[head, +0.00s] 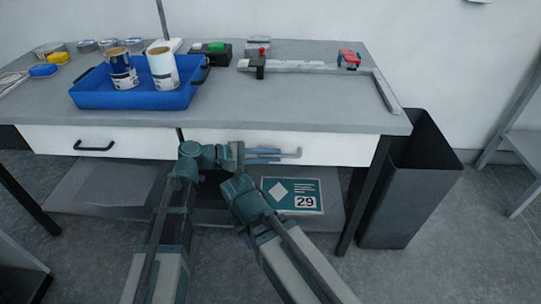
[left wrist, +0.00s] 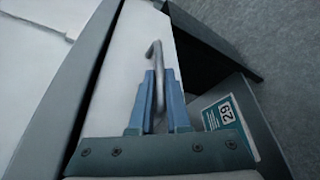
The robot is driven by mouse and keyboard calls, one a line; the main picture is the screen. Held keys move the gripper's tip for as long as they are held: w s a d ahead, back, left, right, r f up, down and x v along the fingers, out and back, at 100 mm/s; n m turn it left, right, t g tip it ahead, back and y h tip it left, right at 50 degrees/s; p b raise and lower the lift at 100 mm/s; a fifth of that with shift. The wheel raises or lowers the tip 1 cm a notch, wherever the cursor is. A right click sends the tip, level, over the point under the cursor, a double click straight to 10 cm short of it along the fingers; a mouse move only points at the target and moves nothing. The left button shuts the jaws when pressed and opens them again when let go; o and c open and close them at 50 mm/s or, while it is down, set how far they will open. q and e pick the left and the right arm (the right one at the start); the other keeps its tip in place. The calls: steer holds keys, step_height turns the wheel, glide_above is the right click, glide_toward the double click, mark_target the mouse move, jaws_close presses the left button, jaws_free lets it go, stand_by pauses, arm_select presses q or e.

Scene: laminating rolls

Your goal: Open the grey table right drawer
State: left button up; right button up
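The grey table (head: 280,105) has two white drawers under its top. The right drawer (head: 345,149) has its front roughly in line with the left one, with no clear gap showing. Its bar handle (head: 293,155) is mostly covered by my gripper; it also shows in the left wrist view (left wrist: 157,55). My left gripper (head: 280,155) reaches in from the left along the drawer front. Its blue fingers (left wrist: 161,85) lie on both sides of the handle, close against it. My right arm (head: 240,192) stands below the drawer; its fingers are hidden.
A blue tray (head: 85,98) with two cans stands on the table's left half. The left drawer (head: 135,143) has a black handle. A dark bin (head: 405,205) stands right of the table. A sign marked 29 (head: 285,188) lies on the lower shelf.

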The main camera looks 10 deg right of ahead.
arm_select(q)
jaws_close()
arm_select(e)
steer(key=shift+s, duration=0.1)
stand_by(1.1)
